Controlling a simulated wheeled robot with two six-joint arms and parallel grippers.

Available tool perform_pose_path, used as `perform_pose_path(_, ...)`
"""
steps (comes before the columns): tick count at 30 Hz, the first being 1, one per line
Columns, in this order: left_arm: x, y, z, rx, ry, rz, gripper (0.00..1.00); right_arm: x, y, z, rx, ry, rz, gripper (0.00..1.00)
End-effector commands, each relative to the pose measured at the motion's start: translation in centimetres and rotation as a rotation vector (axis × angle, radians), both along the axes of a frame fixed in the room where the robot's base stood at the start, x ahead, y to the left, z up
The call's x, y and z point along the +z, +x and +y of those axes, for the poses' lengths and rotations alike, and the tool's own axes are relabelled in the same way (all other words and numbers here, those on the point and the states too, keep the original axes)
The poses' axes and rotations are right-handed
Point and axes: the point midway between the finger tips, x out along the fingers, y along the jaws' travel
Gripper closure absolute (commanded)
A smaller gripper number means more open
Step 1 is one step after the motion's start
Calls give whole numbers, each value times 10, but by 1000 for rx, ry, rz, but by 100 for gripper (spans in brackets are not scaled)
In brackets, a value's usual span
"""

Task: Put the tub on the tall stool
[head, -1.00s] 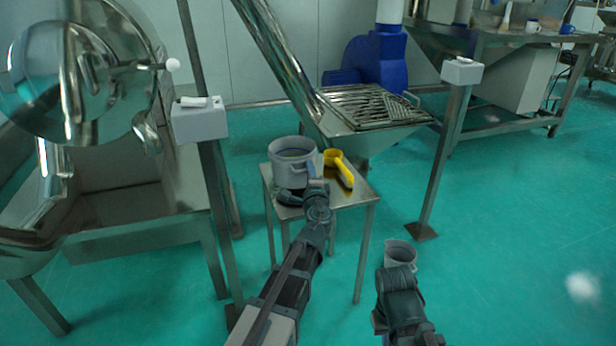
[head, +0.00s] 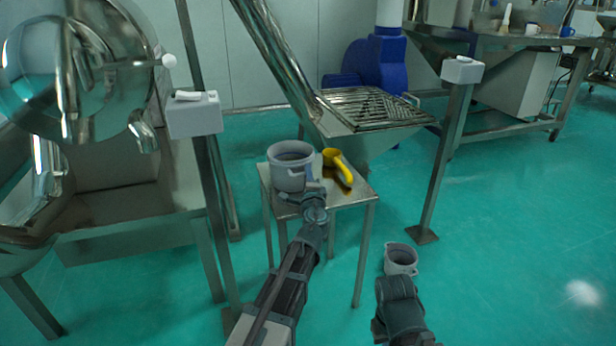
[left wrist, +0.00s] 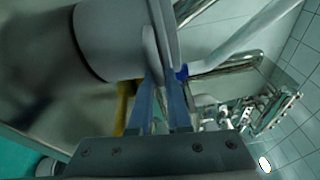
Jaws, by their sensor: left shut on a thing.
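The grey tub (head: 290,172) is upright at the left side of the tall stool's metal top (head: 352,193). I cannot tell whether its base touches the top. My left gripper (head: 313,192) is at the tub's near right side. In the left wrist view, the fingers (left wrist: 165,100) are shut on the rim or handle of the tub (left wrist: 108,38). A yellow scoop (head: 340,166) lies on the stool, right of the tub. My right gripper (head: 401,290) is low at the front right; its fingers are hidden.
A post with a white box (head: 195,115) is left of the stool; another post (head: 447,150) is right. A grated hopper (head: 372,108) stands behind.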

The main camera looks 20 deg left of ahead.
Motion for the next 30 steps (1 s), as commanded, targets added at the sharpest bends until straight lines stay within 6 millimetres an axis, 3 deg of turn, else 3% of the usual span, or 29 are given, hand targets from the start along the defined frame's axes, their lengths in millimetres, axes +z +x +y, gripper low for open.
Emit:
perform_pose_path(1,-2,0,0,0,2,0,100,-3,0,0,0,0,0,100)
perform_pose_path(2,-1,0,0,0,0,0,79,-1,0,0,0,0,0,100)
perform_pose_path(6,-1,0,0,0,0,0,55,-1,0,0,0,0,0,100)
perform_pose_path(17,1,-3,-1,-1,0,0,55,1,0,0,0,0,0,100)
perform_pose_path(30,-3,-82,-30,-2,1,1,55,-3,0,0,-1,0,0,100)
